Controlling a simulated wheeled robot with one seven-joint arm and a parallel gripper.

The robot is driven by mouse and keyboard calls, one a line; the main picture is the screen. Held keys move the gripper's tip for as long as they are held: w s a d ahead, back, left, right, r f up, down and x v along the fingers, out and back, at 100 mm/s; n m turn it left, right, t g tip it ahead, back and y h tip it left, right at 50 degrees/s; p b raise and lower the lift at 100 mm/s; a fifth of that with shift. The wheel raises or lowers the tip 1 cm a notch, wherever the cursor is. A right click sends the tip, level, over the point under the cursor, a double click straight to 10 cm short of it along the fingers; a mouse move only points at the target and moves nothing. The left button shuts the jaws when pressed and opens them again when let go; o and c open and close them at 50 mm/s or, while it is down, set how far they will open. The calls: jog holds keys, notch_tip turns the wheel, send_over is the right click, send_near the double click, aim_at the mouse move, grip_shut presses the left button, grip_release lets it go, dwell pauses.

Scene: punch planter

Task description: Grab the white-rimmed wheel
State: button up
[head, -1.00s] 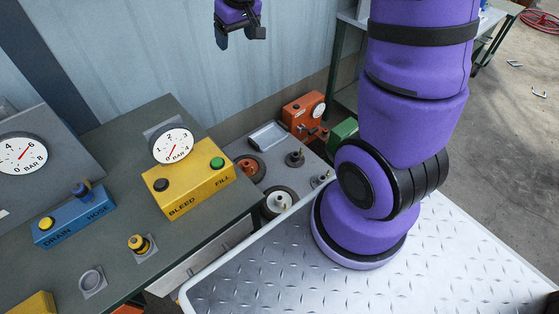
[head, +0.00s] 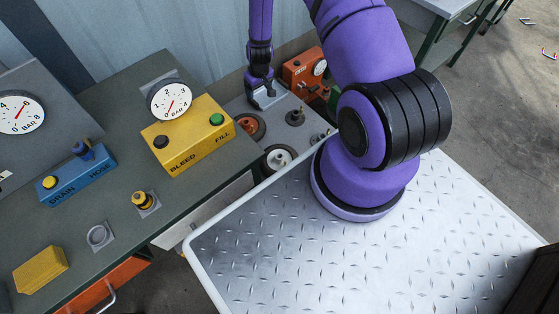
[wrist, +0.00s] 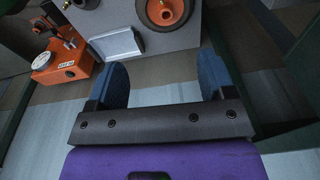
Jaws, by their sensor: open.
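The white-rimmed wheel (head: 278,157), a black tyre around a white hub, lies on the grey low surface beyond the edge of the metal deck in the head view. It is not in the wrist view. My gripper (head: 263,98) is above the far part of that surface, farther back than the wheel and apart from it. In the wrist view my gripper (wrist: 163,72) shows two blue fingers spread wide with nothing between them. A second wheel with an orange hub (head: 249,126) lies between my gripper and the white-rimmed one; it also shows at the top of the wrist view (wrist: 166,10).
An orange box with a gauge (head: 303,70) stands behind. A grey tray (wrist: 116,45) lies near my fingers. A dark round part (head: 295,117) stands on the right. The bench with the yellow BLEED/FILL box (head: 188,135) rises left of the wheels.

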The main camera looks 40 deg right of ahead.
jog(key=s+f, duration=0.6)
jog(key=f, duration=0.7)
jog(key=g, duration=0.1)
send_over(279, 156)
jog(key=s+a, duration=0.1)
notch_tip(279, 156, down, 9)
jog(key=shift+s+d+f, duration=0.1)
jog(key=shift+f, duration=2.75)
jog(key=shift+s+d+f, duration=0.1)
jog(key=shift+f, duration=2.75)
jog(key=shift+w, duration=0.1)
grip_shut()
